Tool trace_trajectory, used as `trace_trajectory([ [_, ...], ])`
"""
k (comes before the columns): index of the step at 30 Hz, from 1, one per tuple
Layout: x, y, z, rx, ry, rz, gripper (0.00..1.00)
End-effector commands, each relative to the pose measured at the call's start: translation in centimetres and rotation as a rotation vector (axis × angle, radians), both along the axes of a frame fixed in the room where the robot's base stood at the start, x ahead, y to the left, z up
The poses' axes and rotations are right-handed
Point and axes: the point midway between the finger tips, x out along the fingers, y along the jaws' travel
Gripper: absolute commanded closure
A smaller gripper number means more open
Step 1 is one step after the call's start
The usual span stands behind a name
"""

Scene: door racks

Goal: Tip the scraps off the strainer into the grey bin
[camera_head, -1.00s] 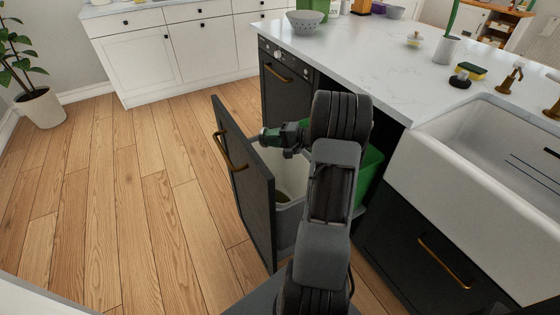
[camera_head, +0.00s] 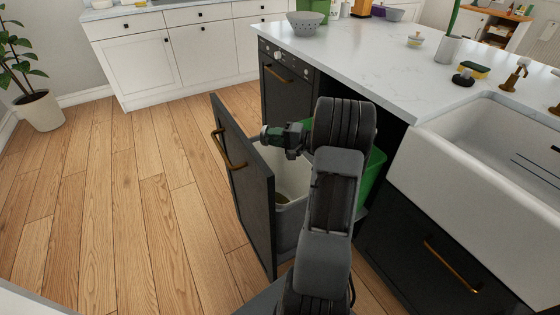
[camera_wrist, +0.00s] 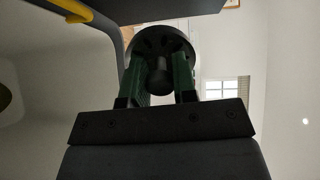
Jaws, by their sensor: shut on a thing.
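My gripper (camera_head: 288,136) is above the open pull-out, its fingers pointing left toward the drawer front. Its green fingers are shut on the stem of the strainer (camera_wrist: 160,38), a dark round disc that shows beyond the fingertips in the wrist view. In the head view the strainer (camera_head: 265,136) is small and seen nearly edge-on, so it is tipped on its side. The grey bin (camera_head: 264,160) is below, with its pale inside partly showing. A small brownish-green patch (camera_head: 282,198) lies in it. I cannot see whether scraps are still on the strainer.
The dark drawer front (camera_head: 243,185) stands open left of the bin. A green bin (camera_head: 374,172) is behind my arm. The worktop (camera_head: 370,50) and white sink (camera_head: 480,150) are to the right. A grey colander (camera_head: 305,24) stands on the worktop.

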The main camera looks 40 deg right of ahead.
Motion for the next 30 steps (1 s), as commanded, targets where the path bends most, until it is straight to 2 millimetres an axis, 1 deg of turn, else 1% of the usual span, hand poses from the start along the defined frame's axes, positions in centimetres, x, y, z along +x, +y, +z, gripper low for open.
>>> trace_trajectory([
  [30, -0.15, -0.12, -0.02, 0.082, -0.110, 0.000, 0.97],
])
